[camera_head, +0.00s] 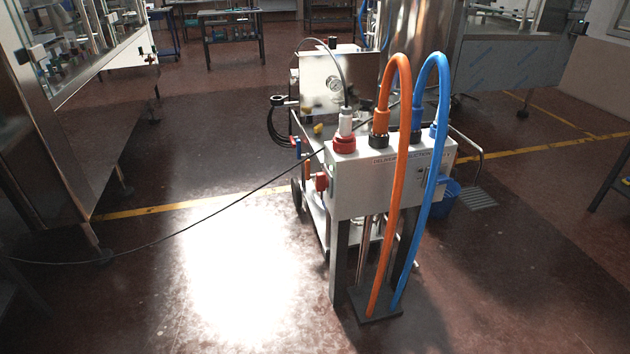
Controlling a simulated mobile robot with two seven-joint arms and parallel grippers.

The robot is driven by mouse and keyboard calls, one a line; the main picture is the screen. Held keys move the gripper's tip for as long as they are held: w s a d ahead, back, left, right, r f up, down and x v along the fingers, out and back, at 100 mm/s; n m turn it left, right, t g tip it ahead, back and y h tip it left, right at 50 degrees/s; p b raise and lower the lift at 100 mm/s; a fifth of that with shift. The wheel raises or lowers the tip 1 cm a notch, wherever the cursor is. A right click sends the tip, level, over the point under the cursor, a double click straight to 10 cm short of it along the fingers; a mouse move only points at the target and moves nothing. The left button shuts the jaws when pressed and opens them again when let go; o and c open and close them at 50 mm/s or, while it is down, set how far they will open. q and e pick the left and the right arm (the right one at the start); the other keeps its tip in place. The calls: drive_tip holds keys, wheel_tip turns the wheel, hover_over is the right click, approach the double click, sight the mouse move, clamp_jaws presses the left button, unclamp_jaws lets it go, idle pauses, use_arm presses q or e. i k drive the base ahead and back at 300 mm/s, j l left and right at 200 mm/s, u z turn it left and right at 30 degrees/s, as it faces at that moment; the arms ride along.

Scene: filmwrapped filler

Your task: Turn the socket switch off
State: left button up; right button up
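A light grey socket box (352,197) stands upright on a dark stand in the middle of the view. A red socket (343,144) with a white plug and a dark cable is on its top left. An orange hose or cable (398,150) and a blue one (437,150) loop up from its top and hang down in front. A small red part (321,182) sticks out at the box's left side; I cannot tell whether it is the switch or how it is set. Neither of my grippers is in view.
A wheeled cart with a metal panel (335,80) stands behind the box. A thin black cable (200,222) runs across to the left. Large metal machines stand at left and back right. A blue bin (447,199) is right of the box. The front floor is clear.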

sight(322, 183)
drive_tip(key=i+j, duration=0.3)
drive_tip(key=i, duration=0.15)
drive_tip(key=i+j, duration=0.3)
drive_tip(key=i, duration=0.15)
drive_tip(key=i+z, duration=0.15)
drive_tip(key=z, duration=0.2)
drive_tip(key=i+z, duration=0.1)
drive_tip(key=z, duration=0.3)
drive_tip(key=i+j+z, duration=0.1)
drive_tip(key=z, duration=0.25)
drive_tip(key=i+l, duration=0.3)
drive_tip(key=k+z, duration=0.05)
